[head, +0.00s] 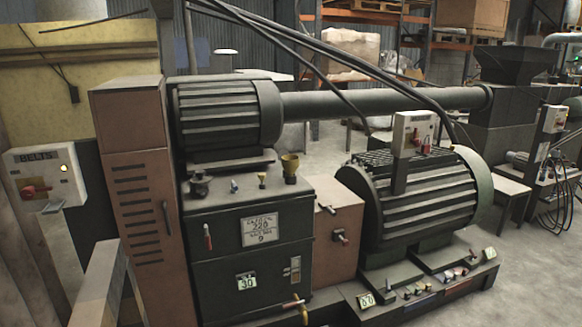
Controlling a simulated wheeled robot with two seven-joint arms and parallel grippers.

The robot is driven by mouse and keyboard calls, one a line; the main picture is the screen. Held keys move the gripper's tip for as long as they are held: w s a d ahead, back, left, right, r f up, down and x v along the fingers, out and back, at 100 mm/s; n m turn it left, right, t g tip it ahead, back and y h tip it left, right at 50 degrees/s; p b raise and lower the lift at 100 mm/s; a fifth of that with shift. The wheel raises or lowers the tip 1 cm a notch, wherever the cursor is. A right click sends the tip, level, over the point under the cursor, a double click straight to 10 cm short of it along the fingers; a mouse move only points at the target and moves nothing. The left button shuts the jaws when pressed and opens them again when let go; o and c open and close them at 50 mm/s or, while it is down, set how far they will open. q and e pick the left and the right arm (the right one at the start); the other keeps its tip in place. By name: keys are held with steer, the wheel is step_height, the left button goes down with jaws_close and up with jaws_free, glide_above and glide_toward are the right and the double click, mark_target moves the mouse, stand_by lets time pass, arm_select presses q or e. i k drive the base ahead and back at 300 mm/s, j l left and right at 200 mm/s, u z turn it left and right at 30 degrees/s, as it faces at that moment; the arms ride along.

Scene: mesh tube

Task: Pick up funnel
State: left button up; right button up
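A small brass-coloured funnel (290,167), wide at the top and narrow below, stands upright on the top of a dark green machine cabinet (222,264), near its back right corner. It is uncovered in the head view. Neither of my grippers is in view, and nothing is seen touching the funnel.
A dark fitting (199,186) and two small valves stand left of the funnel. A ribbed motor (225,113) and long pipe (375,103) run behind and above. A large ribbed motor (425,200) is right. Black cables (350,65) hang overhead. A red-handled control box (45,178) is left.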

mark_target(290, 162)
steer(key=i+l+z, duration=0.3)
steer(key=i, duration=0.65)
steer(key=i+l+z, duration=0.1)
steer(key=i+z, duration=0.25)
steer(key=i, duration=0.65)
